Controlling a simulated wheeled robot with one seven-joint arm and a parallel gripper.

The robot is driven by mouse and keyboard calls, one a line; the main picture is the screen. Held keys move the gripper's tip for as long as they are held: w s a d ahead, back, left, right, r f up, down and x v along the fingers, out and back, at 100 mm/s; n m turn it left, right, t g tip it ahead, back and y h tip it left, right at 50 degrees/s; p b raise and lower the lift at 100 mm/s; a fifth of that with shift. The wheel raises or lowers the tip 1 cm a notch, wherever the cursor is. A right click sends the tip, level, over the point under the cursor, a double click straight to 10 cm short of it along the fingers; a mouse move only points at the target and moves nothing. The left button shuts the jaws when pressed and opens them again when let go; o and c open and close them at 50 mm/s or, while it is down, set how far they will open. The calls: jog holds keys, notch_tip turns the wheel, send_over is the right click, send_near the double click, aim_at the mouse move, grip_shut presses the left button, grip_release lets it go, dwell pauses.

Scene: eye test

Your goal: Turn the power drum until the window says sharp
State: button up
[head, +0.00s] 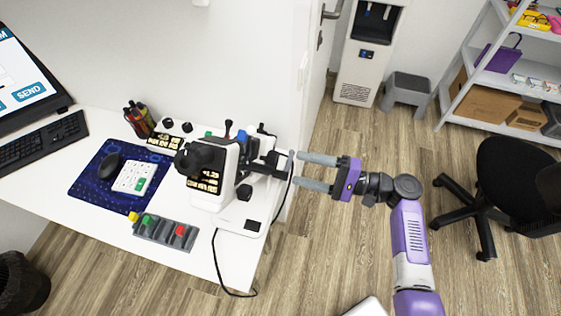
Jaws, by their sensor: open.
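A white and black eye-test instrument (227,178) stands at the right end of the white desk (190,265). A black rounded part (195,158) sticks out on its left, and a small black knob (244,192) sits low on its right. I cannot tell which of these is the power drum. A black panel with pale lettering (205,183) shows on the instrument, but its words are too small to read. My gripper (300,170) is open and empty, just right of the instrument, its two grey fingers pointing left at it.
A control box with coloured buttons (165,232), a mouse pad (88,190), a pen holder (139,120) and a keyboard (40,140) share the desk. A black cable (216,262) hangs off the front edge. A black chair (510,180) stands right of my arm.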

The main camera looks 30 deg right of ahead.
aim_at(276, 163)
jog(key=p+x, duration=0.1)
jog(key=x, duration=0.5)
jog(key=shift+w+a+f, duration=0.1)
jog(key=shift+w+a, duration=0.15)
jog(key=c, duration=1.1)
jog(key=n+b, duration=0.2)
jog(key=b, duration=0.1)
jog(key=shift+f, duration=0.35)
jog(key=n+b, duration=0.2)
jog(key=b, duration=0.1)
jog(key=shift+r+n, duration=0.1)
jog(key=shift+n, duration=0.2)
jog(key=shift+r+n+b, duration=0.2)
jog(key=shift+n+b, duration=0.25)
jog(key=shift+n, duration=0.05)
jog(key=o, duration=1.1)
